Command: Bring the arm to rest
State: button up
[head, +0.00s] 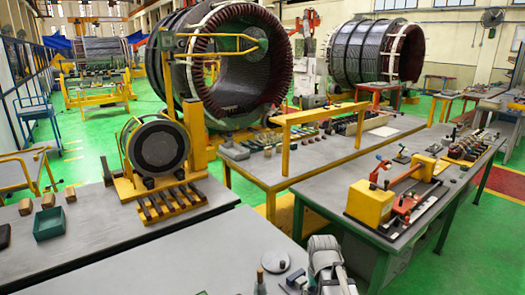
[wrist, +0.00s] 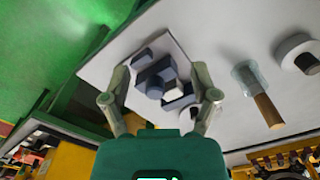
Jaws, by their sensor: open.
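My gripper (wrist: 160,72) is open, its two fingers spread wide in the wrist view. Dark blue-grey blocks (wrist: 152,82) lie on the pale tabletop (wrist: 225,52) and appear between the fingers. No finger is seen gripping them, and I cannot tell how far above them the gripper is. In the head view my arm (head: 326,262) shows at the bottom edge, over the near grey table (head: 205,262). The fingers are not clear in that view.
A wooden-handled tool (wrist: 262,100) and a round ring-shaped piece (wrist: 298,54) lie right of the blocks. A disc (head: 274,261) lies on the near table. Workbenches carry a green tray (head: 49,224) and a yellow-and-red fixture (head: 370,204). Green floor shows between benches.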

jog(key=s, duration=0.5)
jog(key=shift+s+a, duration=0.25)
jog(key=shift+a, duration=0.05)
